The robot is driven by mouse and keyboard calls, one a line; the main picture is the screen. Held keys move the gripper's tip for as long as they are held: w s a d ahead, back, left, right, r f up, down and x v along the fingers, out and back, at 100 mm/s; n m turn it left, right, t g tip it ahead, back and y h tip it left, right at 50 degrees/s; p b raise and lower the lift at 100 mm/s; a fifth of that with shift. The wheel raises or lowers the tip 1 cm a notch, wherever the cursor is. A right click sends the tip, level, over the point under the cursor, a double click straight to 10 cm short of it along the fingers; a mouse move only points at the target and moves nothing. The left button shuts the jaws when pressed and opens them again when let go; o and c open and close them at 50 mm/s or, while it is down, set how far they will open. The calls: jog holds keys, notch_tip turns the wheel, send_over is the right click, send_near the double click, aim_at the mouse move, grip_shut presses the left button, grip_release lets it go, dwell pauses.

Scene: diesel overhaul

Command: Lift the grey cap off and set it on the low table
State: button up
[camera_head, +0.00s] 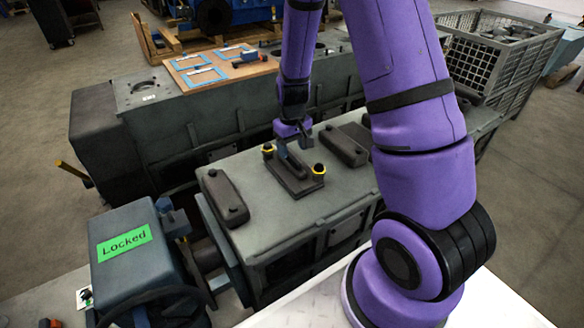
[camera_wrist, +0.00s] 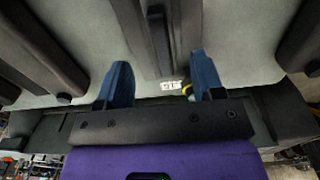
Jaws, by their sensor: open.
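A dark grey cap (camera_head: 291,176) with a raised bar handle lies on the long grey engine block, between two black knobs with yellow rings. It shows in the wrist view as the central dark piece (camera_wrist: 152,45), its far end cut off. My gripper (camera_head: 295,145) is just above the cap's back end, fingers down. In the wrist view my gripper (camera_wrist: 157,80) is open, with one blue finger on each side of the cap's line and nothing held. Whether the fingers touch the cap cannot be told. I cannot pick out the low table with certainty.
Similar dark covers lie left (camera_head: 224,197) and right (camera_head: 343,145) of the cap. A brown board (camera_head: 222,82) with blue-framed papers rests behind. A wire crate (camera_head: 497,55) stands back right. A grey box with a green "Locked" sign (camera_head: 124,243) stands front left.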

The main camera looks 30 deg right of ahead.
aim_at(292, 157)
jog(key=shift+a+f, duration=0.15)
jog(key=shift+f, duration=2.7)
grip_shut()
jog(key=shift+r, duration=0.15)
jog(key=shift+r, duration=5.35)
